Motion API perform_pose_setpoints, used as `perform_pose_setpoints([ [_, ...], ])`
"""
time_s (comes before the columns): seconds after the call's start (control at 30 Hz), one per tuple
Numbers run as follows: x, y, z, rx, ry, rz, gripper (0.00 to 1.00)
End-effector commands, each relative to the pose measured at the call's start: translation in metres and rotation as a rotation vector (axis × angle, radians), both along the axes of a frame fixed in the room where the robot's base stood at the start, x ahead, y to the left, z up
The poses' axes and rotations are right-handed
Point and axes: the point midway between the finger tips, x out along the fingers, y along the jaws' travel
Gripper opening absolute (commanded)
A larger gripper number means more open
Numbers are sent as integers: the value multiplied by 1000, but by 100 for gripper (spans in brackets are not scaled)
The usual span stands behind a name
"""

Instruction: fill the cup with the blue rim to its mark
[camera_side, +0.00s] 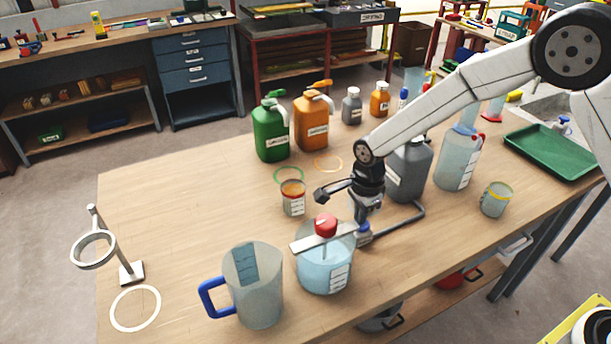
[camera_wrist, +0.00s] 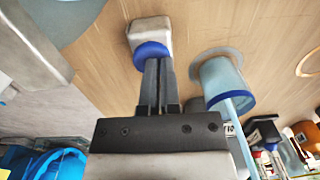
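The cup with the blue rim (camera_wrist: 222,82) stands on the table beside my gripper in the wrist view. A light-blue band (camera_wrist: 243,132) runs to its rim; I cannot tell whether it is liquid or a tube. I cannot make out its fill level or mark. I cannot pick the cup out in the side view. My gripper (camera_wrist: 157,70) has its fingers together, with nothing visible between them. The fingertips are over a blue round top (camera_wrist: 150,50) on a pale block (camera_wrist: 149,28); contact is unclear. In the side view my gripper (camera_side: 364,221) points down at that block (camera_side: 364,239).
A liquid-filled container (camera_side: 325,275) with a red knob and a blue-handled pitcher (camera_side: 254,290) stand in front. A dark grey jug (camera_side: 410,172) and clear jug (camera_side: 458,162) stand right. The left tabletop is mostly clear.

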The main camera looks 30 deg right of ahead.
Motion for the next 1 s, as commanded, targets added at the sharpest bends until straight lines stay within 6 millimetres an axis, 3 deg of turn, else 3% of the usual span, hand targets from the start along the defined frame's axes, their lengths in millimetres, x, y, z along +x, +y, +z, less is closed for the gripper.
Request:
perform_pose_setpoints([
  [0.03, -11, -3, -14, -9, 34, 0, 0],
  [0.47, -10, -3, -7, -9, 32, 0, 0],
  [0.67, -7, -2, 13, -6, 21, 0, 0],
  [1.0, -1, 0, 72, 1, -2, 0, 0],
])
